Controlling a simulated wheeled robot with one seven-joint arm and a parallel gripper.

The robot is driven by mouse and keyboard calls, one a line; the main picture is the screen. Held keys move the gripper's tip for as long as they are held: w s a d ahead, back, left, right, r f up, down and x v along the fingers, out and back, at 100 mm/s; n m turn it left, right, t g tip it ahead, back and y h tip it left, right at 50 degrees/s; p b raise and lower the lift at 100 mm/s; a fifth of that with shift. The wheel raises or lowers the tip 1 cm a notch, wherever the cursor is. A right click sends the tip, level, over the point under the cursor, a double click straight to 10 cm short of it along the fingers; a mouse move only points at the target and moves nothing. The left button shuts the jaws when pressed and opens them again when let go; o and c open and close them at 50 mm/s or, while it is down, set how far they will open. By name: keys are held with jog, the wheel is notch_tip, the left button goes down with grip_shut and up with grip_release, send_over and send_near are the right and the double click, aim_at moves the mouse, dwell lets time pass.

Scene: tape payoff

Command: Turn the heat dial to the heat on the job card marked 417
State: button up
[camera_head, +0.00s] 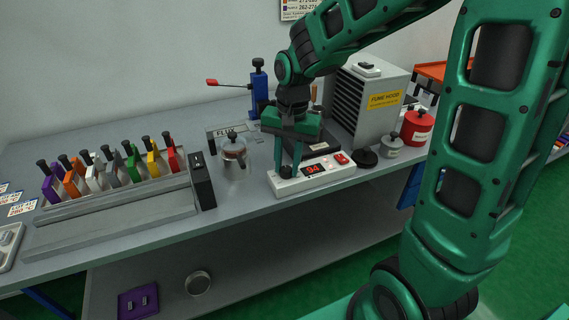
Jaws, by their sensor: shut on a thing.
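The heat controller is a low white box (335,175) on the bench, with a red lit display (315,168) that seems to read 94 and a red button at its right end. Its dark heat dial (285,172) is at the left end of the top. My green gripper (288,165) points down over that end, its fingers shut on the dial and partly hiding it. Job cards (20,209) lie at the bench's far left edge; their print is too small to read, so I cannot tell which is marked 417.
A steel pot (233,155) and a FLUX sign (226,130) stand left of the controller. A rack (110,215) of coloured handled pieces is further left. A fume hood (368,95), a grey can (391,147) and a red can (416,126) stand right.

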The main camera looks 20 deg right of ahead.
aim_at(289, 168)
jog(key=shift+w+a, duration=0.1)
jog(key=o, duration=1)
jog(key=shift+o, duration=0.2)
notch_tip(289, 168, up, 11)
jog(key=shift+s+d+f, duration=0.15)
jog(key=shift+s+d, duration=0.05)
jog(key=shift+d, duration=0.1)
jog(key=s+d+f, duration=0.3)
jog(key=s+d, duration=0.5)
jog(key=s, duration=0.3)
jog(key=s+d+f+n, duration=0.1)
jog(key=s+d+f, duration=0.2)
jog(key=s+d, duration=0.5)
jog(key=s, duration=0.4)
jog(key=shift+s+f, duration=0.2)
jog(key=shift+s, duration=0.1)
